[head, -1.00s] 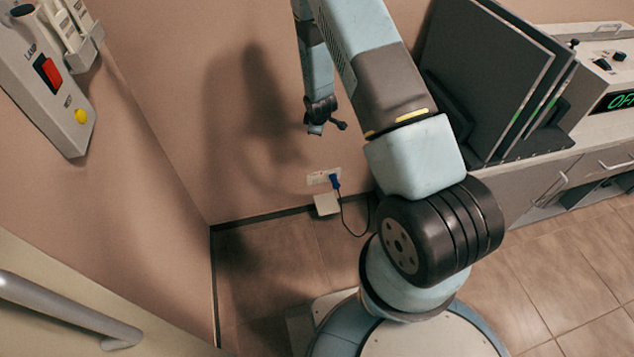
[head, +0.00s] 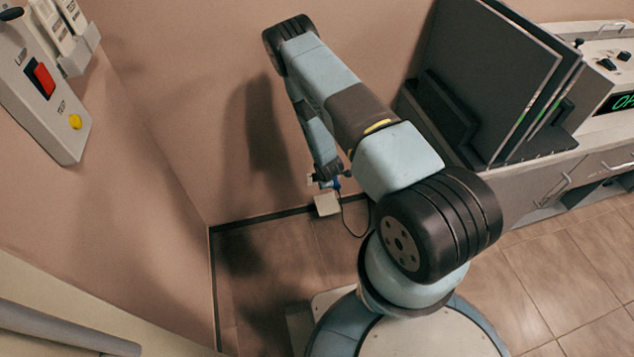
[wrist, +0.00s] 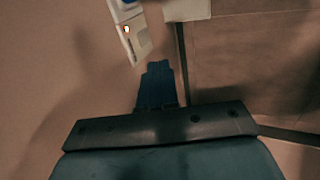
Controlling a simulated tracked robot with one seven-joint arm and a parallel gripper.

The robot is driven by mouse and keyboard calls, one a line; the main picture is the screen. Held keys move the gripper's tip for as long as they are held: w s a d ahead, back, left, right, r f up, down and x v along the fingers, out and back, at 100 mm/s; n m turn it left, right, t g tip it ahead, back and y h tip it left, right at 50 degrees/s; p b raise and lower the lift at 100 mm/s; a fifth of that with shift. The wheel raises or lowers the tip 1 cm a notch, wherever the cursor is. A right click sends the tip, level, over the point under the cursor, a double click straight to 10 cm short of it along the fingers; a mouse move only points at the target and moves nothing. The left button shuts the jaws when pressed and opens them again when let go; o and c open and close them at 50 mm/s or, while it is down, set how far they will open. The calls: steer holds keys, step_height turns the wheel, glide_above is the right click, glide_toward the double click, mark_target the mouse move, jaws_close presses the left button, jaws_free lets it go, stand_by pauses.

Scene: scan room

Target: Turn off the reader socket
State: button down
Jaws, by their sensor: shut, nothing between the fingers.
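The reader socket is a pale wall plate low on the wall; in the head view its left end (head: 311,180) shows beside my gripper (head: 326,178), which hides much of the rest. My gripper's fingers (wrist: 157,66) are shut and empty, pointing up the picture, a little below and right of the plate in that view. A blue plug (head: 337,184) with a dark cable is partly hidden beside the gripper. Whether the fingers touch the plate I cannot tell.
A pale box (head: 327,204) sits below the socket near the skirting; a cable (head: 350,228) loops to the floor. Dark panels (head: 490,75) lean on the counter at right. A wall box (head: 48,95) with red and yellow buttons is at upper left. A rail (head: 60,330) crosses lower left.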

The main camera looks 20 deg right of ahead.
steer(key=shift+s+f, duration=0.3)
steer(key=shift+f, duration=0.2)
steer(key=shift+s+f, duration=0.25)
steer(key=shift+f, duration=0.25)
steer(key=shift+w+f, duration=0.1)
steer(key=w+f, duration=0.8)
steer(key=shift+f, duration=0.15)
steer(key=shift+d, duration=0.1)
